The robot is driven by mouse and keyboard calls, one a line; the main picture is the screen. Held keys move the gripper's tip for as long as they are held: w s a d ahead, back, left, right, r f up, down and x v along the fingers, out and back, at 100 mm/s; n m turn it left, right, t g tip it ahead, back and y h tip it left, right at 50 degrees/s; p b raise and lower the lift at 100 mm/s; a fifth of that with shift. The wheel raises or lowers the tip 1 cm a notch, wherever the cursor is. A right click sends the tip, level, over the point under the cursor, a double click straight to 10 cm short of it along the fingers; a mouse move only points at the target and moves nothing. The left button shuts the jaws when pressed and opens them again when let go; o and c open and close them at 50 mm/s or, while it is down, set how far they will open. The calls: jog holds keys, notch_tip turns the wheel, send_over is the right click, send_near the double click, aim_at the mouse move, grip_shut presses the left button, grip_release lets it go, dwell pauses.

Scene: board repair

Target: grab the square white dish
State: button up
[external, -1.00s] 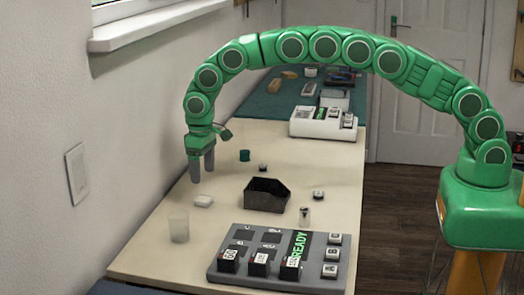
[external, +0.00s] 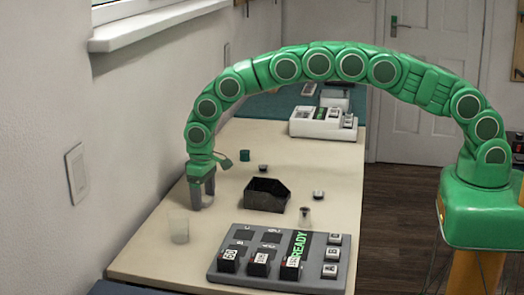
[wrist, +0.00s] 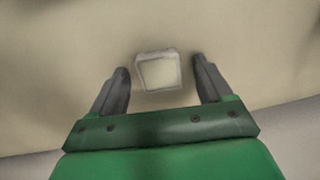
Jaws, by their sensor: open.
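The square white dish (wrist: 159,73) lies on the table and shows in the wrist view between the tips of my gripper (wrist: 160,75). It has a pale raised rim. The fingers are open, one on each side of the dish, with a gap on both sides. In the external view, my gripper (external: 202,197) points down, low over the left side of the table. The dish is hidden behind the fingers there. I cannot tell the exact height of the fingertips above the table.
A translucent cup (external: 179,227) stands close to my gripper, towards the front. A black open bin (external: 266,196) is to the right. A grey board (external: 246,258) with lettered blocks lies in front. A small green cup (external: 245,155) stands further back. The wall is at the left.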

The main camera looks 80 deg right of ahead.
jog(key=c, duration=1.3)
jog(key=shift+r, duration=0.1)
